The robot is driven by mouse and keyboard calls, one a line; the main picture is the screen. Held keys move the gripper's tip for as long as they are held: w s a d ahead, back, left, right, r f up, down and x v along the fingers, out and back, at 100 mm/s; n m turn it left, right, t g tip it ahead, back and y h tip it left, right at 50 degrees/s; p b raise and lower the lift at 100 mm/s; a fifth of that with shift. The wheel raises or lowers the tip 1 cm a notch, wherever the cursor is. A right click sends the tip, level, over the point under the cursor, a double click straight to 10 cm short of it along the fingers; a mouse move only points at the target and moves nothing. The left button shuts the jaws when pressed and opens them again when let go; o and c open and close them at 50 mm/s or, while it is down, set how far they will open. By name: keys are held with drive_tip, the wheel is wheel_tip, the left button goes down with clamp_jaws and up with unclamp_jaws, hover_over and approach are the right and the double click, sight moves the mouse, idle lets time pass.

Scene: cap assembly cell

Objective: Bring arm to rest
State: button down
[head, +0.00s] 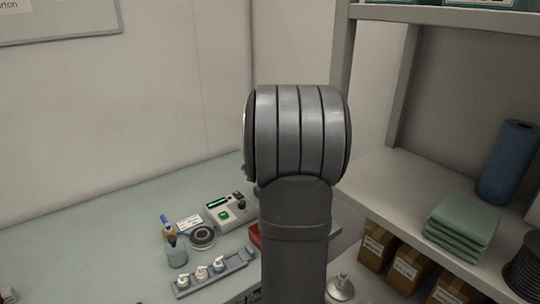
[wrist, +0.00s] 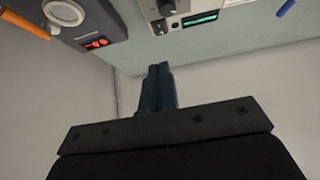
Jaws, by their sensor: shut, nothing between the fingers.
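My gripper (wrist: 159,70) shows in the wrist view as two dark blue fingers side by side. They are closed together with nothing between them. Around the fingertips are the wall and the pale green bench top (wrist: 222,52), and the fingers touch no object that I can see. In the head view my own arm stands upright in the middle and hides part of the bench; the gripper itself does not show there.
The bench (head: 110,235) carries a device with a green screen (head: 228,212), a black ring-shaped item (head: 202,237), a bottle (head: 177,254) and a grey rack (head: 213,274) with several small white-topped items. Shelving with a blue roll (head: 508,163), green cloths (head: 462,225) and cartons (head: 407,270) stands right.

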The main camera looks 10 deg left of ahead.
drive_tip(key=x, duration=0.7)
drive_tip(key=w+a+r+x, duration=0.1)
drive_tip(key=x, duration=0.2)
drive_tip(key=shift+f, duration=0.1)
drive_tip(key=shift+w+a+r, duration=0.15)
drive_tip(key=shift+r, duration=0.6)
drive_tip(key=shift+s+d+r, duration=0.3)
drive_tip(key=shift+r, duration=0.05)
